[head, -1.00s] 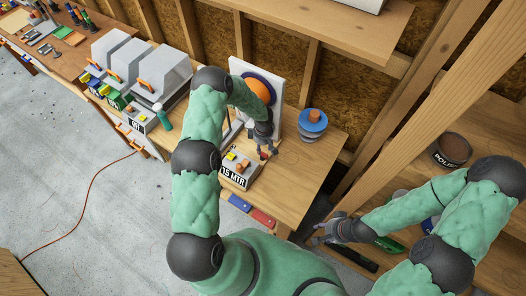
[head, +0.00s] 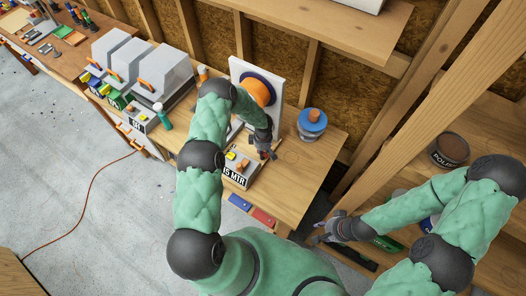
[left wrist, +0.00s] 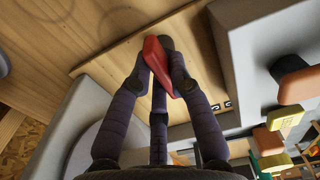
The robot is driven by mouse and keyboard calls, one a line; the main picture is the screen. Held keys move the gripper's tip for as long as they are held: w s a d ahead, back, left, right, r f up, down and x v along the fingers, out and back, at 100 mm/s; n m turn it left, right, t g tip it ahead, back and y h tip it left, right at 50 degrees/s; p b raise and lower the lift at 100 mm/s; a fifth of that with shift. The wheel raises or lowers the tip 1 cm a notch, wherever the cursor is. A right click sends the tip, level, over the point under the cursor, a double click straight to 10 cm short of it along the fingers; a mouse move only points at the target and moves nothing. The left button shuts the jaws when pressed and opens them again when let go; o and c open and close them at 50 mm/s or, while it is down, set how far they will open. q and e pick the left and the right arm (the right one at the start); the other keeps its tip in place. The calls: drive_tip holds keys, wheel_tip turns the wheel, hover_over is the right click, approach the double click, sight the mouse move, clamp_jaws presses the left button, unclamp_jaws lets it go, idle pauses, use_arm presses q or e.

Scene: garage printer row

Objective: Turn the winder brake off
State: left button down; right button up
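The winder control box (head: 240,165) sits on the bench, with a yellow piece on top and a label reading "MTR" in front, partly covered by my arm. The orange and blue winder spool (head: 258,90) is on a white upright panel behind it. My left gripper (head: 268,154) is low beside the box's right end. In the left wrist view, a red lever (left wrist: 157,66) with a dark end lies between the fingertips of my left gripper (left wrist: 162,72), which look closed on it. My right gripper (head: 318,238) is at the lower right, far from the box; its fingers are too small to judge.
A blue spool with an orange top (head: 312,124) stands on the bench right of the panel. Blue and red pieces (head: 263,217) are at the bench's front edge. Grey-hooded machines (head: 160,75) stand to the left. A tin (head: 450,151) is on the right shelf.

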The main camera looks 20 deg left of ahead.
use_arm(q)
drive_tip(key=shift+n, duration=0.4)
drive_tip(key=n+b, duration=0.1)
drive_tip(key=n, duration=0.2)
drive_tip(key=shift+a, duration=0.1)
drive_tip(key=n+b, duration=0.1)
drive_tip(key=n, duration=0.3)
drive_tip(key=shift+n, duration=0.3)
drive_tip(key=n+b, duration=0.1)
drive_tip(key=n, duration=0.4)
drive_tip(key=shift+s+a, duration=0.1)
drive_tip(key=n, duration=0.4)
drive_tip(key=shift+b, duration=0.4)
drive_tip(key=shift+n, duration=0.4)
drive_tip(key=c, duration=1.1)
unclamp_jaws()
drive_tip(key=shift+c, duration=0.2)
drive_tip(key=shift+r, duration=0.1)
